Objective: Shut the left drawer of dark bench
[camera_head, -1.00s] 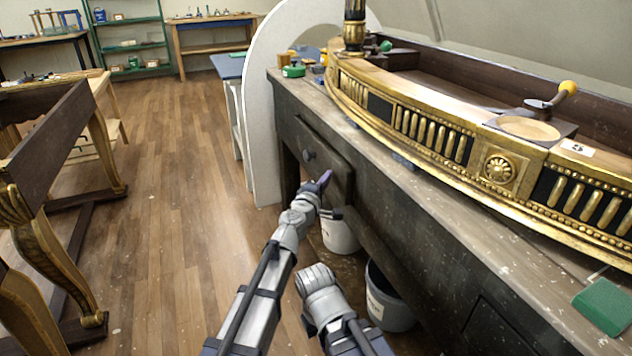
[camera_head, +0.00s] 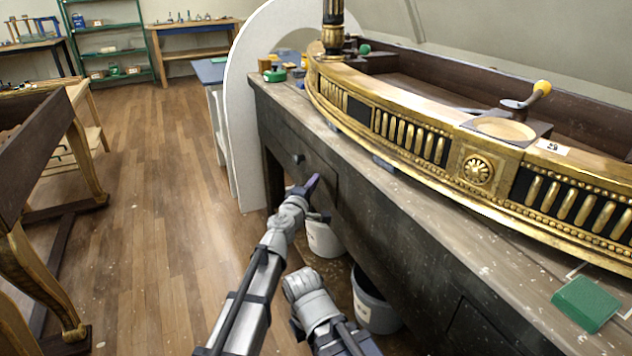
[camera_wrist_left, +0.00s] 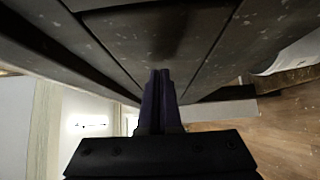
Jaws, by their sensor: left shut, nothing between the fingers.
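The dark bench (camera_head: 420,248) runs along the right side of the head view, under the gilt console piece. Its left drawer (camera_head: 318,172) has a small dark knob (camera_head: 298,159), and its front looks about level with the bench front. My left gripper (camera_head: 312,184) is shut and empty, with its purple fingertips at the drawer front, to the right of the knob. In the left wrist view the shut fingers (camera_wrist_left: 158,95) point at a dark scuffed panel; whether they touch it I cannot tell. My right gripper is not visible; only part of that arm shows.
White buckets (camera_head: 376,300) stand under the bench. A white arched panel (camera_head: 240,120) stands at the bench's far end. A gilt-legged dark frame (camera_head: 40,150) stands at left. Wooden floor (camera_head: 165,200) between is clear. A green block (camera_head: 586,303) lies on the bench top.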

